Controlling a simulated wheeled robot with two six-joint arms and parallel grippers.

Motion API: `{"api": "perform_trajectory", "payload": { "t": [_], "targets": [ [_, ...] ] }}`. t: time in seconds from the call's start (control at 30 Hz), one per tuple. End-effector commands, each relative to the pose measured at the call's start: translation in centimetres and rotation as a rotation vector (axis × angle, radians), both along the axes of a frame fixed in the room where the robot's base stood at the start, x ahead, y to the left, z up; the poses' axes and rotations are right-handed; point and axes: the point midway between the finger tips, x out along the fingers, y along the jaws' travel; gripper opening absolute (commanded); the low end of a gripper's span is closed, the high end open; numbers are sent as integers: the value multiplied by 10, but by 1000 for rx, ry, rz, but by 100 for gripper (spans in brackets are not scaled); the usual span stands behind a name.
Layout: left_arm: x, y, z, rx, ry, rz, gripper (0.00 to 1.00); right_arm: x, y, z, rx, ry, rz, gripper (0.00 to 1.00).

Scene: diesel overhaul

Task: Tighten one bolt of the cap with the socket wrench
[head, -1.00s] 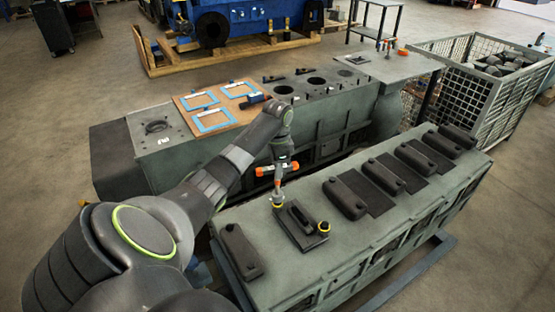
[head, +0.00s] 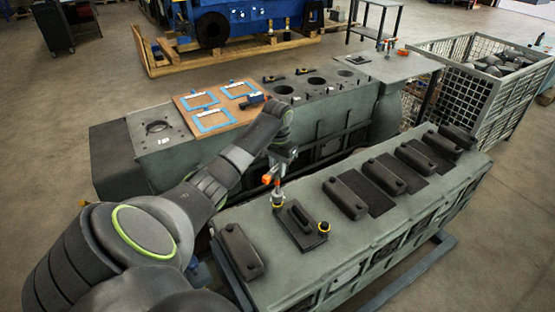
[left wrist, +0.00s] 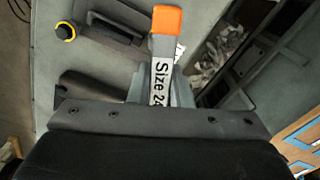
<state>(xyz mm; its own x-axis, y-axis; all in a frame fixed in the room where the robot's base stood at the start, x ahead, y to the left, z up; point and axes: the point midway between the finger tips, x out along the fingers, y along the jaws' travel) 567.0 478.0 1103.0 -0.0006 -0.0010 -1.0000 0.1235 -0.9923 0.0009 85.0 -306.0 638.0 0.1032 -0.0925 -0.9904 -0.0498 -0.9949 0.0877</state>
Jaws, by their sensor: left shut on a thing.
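My left gripper (head: 283,160) is shut on the socket wrench (head: 277,184), just above the nearer engine block's top. The wrench points down, and its lower end is at the cap's far-left yellow bolt (head: 278,199); I cannot tell how fully it sits on it. One orange handle end (head: 267,179) shows. The dark cap (head: 302,226) lies on the block. Its other yellow bolt (head: 324,227) is uncovered, also in the left wrist view (left wrist: 66,31). My right gripper is out of view.
Several dark covers (head: 345,198) line the nearer block's top. Behind stands a second block with round bores (head: 317,82) and a brown board with blue frames (head: 215,120). A wire mesh crate (head: 480,100) stands at the right.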

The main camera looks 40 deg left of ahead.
Motion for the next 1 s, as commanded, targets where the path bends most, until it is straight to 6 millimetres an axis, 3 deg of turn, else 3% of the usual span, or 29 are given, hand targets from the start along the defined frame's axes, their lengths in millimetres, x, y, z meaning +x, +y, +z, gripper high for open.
{"api": "perform_trajectory", "payload": {
  "t": [0.27, 1.0],
  "targets": [
    [1, 0, 1, 0, -2, 118, 0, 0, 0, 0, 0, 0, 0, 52],
    [0, 0, -15, 0, -1, 109, 0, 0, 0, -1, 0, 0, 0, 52]
  ]
}}
